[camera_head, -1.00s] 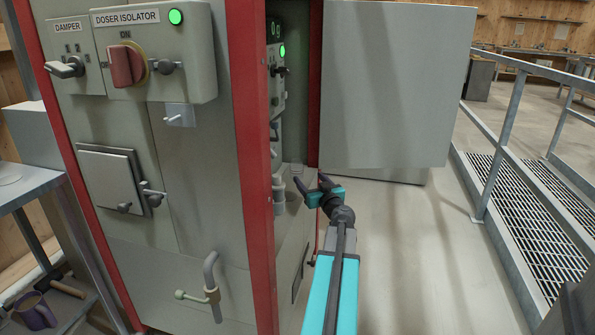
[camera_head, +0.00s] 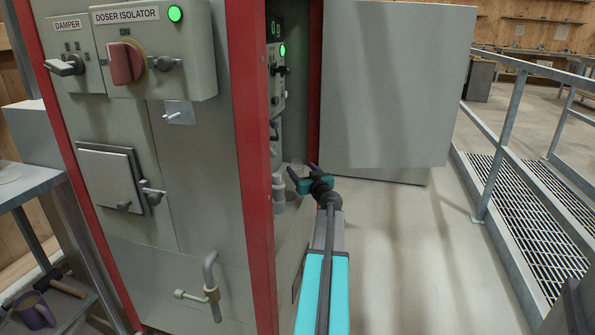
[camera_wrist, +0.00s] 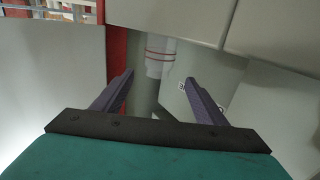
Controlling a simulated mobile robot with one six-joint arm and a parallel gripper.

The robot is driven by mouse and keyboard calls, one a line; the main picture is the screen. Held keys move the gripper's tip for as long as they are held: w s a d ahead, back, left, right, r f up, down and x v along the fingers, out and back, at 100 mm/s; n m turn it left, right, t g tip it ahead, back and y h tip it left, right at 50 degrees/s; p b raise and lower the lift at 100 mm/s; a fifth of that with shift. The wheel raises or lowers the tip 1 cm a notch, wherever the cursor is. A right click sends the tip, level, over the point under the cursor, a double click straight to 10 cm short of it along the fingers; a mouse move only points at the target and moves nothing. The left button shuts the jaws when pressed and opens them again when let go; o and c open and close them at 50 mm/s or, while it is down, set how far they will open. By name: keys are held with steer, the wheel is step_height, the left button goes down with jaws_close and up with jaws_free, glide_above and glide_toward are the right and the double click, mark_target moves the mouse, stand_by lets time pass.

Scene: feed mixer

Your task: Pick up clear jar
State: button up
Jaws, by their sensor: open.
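A pale, see-through-looking cylinder with thin red bands (camera_wrist: 158,57) shows in the wrist view, beyond and between my fingertips; it looks like the clear jar. I cannot tell its full outline or how it is supported. My gripper (camera_wrist: 160,78) is open, with its two dark fingers apart and nothing between them. In the head view my gripper (camera_head: 301,172) is at the open side of the grey machine cabinet (camera_head: 190,190). A small greyish cylindrical part (camera_head: 278,193) shows just left of it inside the cabinet; I cannot tell whether it is the jar.
A red cabinet post (camera_head: 251,180) stands left of my arm. A large grey door panel (camera_head: 395,85) stands open behind my gripper. Clear floor lies right, up to a metal railing (camera_head: 500,135).

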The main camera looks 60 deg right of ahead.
mark_target(299, 164)
steer(key=shift+w+d, duration=0.1)
stand_by(0.3)
steer(key=shift+x, duration=1.6)
steer(key=shift+w+d+r+b, duration=0.15)
steer(key=shift+w+d+b, duration=0.2)
steer(key=shift+w+d, duration=0.3)
steer(key=c, duration=1.1)
